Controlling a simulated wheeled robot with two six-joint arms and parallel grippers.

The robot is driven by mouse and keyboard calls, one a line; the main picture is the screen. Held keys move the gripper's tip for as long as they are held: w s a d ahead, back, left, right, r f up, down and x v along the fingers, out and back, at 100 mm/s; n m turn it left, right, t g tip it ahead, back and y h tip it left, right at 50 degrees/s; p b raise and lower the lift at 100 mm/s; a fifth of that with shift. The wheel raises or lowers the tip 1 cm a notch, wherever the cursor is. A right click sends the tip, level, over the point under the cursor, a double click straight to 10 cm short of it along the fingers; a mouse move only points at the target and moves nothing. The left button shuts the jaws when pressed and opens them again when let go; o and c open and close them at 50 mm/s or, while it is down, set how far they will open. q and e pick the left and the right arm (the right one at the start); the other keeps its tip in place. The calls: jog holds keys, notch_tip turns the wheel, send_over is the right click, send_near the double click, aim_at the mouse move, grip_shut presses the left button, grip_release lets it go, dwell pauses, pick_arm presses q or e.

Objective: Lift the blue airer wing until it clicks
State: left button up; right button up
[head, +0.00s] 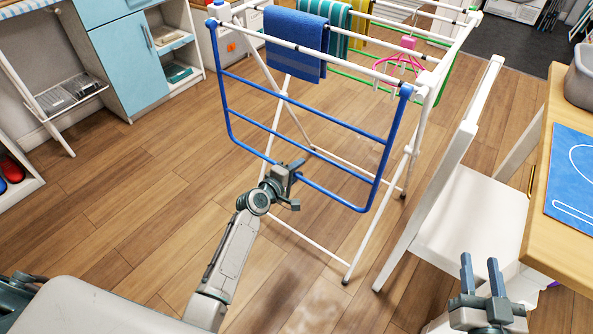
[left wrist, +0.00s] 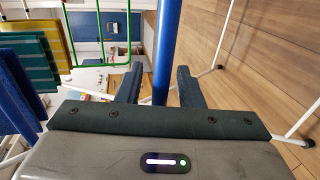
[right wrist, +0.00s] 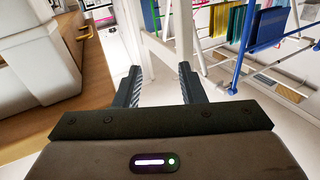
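The blue airer wing (head: 305,108) hangs down at the near end of the white drying rack, its hinges at the rack's top corners. My left gripper (head: 294,183) is at the wing's lowest rail, near its middle. In the left wrist view the blue rail (left wrist: 165,45) runs between the two fingers (left wrist: 160,72), which stand apart with gaps beside it. My right gripper (head: 480,262) is open and empty at the lower right, near the white chair. The right wrist view shows its fingers (right wrist: 160,75) spread, with the blue wing (right wrist: 242,45) beyond them.
A blue towel (head: 296,42), striped cloths and pink hangers (head: 402,58) hang on the rack. A white chair (head: 465,215) and a wooden table (head: 560,240) stand on the right. A light-blue cabinet (head: 128,60) is at the back left. The wooden floor left of the wing is clear.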

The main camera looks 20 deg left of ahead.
pick_arm(q)
grip_shut()
